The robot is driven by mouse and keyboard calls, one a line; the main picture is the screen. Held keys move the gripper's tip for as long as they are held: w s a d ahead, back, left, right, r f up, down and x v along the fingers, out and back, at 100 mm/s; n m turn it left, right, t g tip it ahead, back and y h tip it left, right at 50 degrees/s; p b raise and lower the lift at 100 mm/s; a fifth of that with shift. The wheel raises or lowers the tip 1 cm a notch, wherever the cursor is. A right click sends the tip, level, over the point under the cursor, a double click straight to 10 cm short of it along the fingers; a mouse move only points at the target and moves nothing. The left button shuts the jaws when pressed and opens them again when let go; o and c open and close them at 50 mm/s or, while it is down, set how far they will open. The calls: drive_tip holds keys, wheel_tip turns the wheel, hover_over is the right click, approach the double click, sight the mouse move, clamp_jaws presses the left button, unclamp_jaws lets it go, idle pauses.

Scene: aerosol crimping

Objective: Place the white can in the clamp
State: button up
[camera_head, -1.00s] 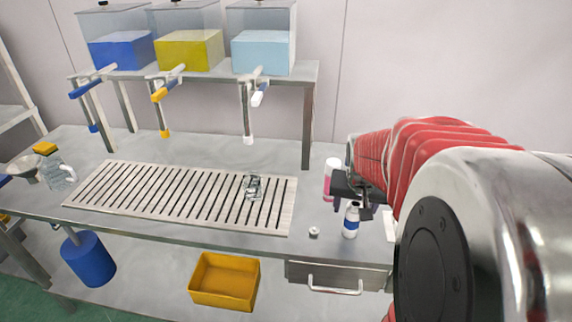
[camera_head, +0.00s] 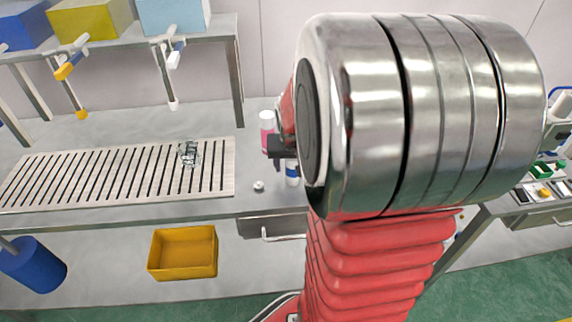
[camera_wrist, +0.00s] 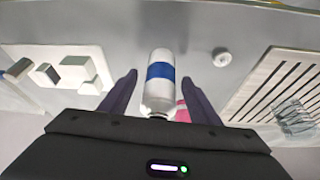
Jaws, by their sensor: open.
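The white can (camera_head: 292,173) with a blue band stands upright near the front edge of the bench, partly hidden by my arm. In the wrist view the white can (camera_wrist: 160,72) lies between the two dark fingers of my gripper (camera_wrist: 160,77). The fingers are open, with a gap on each side of the can. In the head view my gripper (camera_head: 282,148) shows only in part, beside the can. A small clear and metallic fixture (camera_head: 188,153) sits on the slatted rack. I cannot tell whether it is the clamp.
A bottle with a pink band (camera_head: 267,128) stands behind the can. A small white cap (camera_head: 259,186) lies to its left. The slatted rack (camera_head: 228,165) fills the bench's left. A white fixture with blocks (camera_wrist: 72,75) is left in the wrist view. A yellow bin (camera_head: 184,252) is below.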

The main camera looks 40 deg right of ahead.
drive_tip(key=shift+c, duration=0.4)
drive_tip(key=c, duration=1.1)
wheel_tip(320, 180, up, 10)
idle(0.5)
idle(0.4)
